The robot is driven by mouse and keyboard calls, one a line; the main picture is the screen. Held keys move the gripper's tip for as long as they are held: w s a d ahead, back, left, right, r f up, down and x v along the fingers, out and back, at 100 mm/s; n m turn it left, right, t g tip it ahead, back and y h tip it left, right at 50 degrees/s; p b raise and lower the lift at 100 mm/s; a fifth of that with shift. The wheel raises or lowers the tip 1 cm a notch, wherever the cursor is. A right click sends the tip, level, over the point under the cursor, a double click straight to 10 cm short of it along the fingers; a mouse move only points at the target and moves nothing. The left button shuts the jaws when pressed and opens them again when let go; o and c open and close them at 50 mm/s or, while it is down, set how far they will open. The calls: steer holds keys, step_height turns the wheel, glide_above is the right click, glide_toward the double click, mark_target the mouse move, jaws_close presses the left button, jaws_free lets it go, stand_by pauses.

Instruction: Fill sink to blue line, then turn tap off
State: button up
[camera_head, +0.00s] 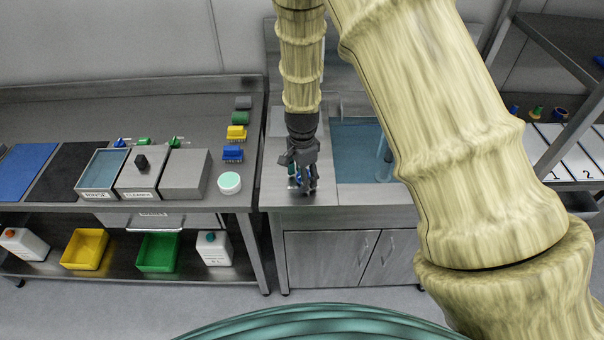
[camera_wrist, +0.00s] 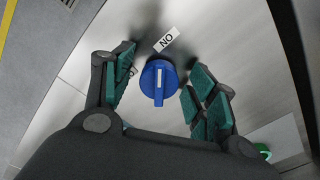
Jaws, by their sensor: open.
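In the head view the sink (camera_head: 352,140) stands right of my gripper and holds blue water. A thin stream or spout (camera_head: 384,148) shows at its right side, partly hidden by my arm. My gripper (camera_head: 303,186) points down over the counter just left of the sink. In the wrist view a round blue tap knob (camera_wrist: 158,82) with a white bar lies between my open gripper's fingers (camera_wrist: 160,85), apart from both. A label (camera_wrist: 166,41), reading "NO" or "ON" upside down, is beside the knob. I cannot make out a blue line in the sink.
A shelf rack (camera_head: 575,45) stands at the right.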

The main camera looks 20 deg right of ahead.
steer(key=c, duration=1)
steer(key=shift+c, duration=0.2)
steer(key=shift+n, duration=0.4)
steer(key=n, duration=0.3)
steer(key=shift+n, duration=0.4)
steer(key=n, duration=0.4)
steer(key=shift+s+d+n, duration=0.1)
steer(key=shift+d+n, duration=0.05)
steer(key=shift+n, duration=0.15)
steer(key=n, duration=0.8)
steer(key=shift+d+n, duration=0.15)
steer(key=shift+n, duration=0.15)
